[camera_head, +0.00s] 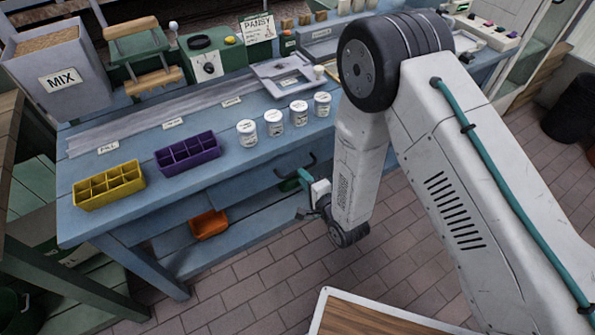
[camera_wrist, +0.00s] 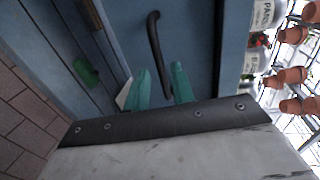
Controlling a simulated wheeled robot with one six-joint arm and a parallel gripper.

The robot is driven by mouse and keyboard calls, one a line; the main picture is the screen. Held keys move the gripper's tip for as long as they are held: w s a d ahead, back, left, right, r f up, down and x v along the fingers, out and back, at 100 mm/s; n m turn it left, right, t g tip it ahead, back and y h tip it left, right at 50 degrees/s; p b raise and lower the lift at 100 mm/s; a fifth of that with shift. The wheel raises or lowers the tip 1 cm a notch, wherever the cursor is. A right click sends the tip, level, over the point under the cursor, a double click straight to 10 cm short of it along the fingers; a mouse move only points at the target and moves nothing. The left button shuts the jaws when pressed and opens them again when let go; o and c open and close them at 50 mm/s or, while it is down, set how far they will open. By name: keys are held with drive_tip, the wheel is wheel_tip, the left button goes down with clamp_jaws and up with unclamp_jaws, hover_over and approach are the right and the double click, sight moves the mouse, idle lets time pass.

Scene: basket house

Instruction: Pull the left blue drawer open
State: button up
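The blue drawer (camera_head: 248,186) is in the front of the blue workbench, and its front looks flush with the bench. Its dark bar handle (camera_head: 283,173) shows in the head view beside my gripper (camera_head: 304,180). In the wrist view the handle (camera_wrist: 156,45) stands out from the blue drawer front (camera_wrist: 190,30). The two teal fingers of my gripper (camera_wrist: 159,82) are apart, and the handle's lower end shows between them. I cannot tell whether the fingers touch the handle. Part of the drawer front is hidden behind my arm.
On the bench top stand a yellow tray (camera_head: 109,185), a purple tray (camera_head: 187,153) and several white jars (camera_head: 273,122) near the drawer. An orange bin (camera_head: 209,224) sits on the lower shelf. The brick floor (camera_head: 260,285) in front is clear, with a wooden-topped surface (camera_head: 375,318) closer.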

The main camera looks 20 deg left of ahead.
drive_tip(key=shift+x, duration=2.25)
clamp_jaws()
drive_tip(key=shift+s, duration=0.1)
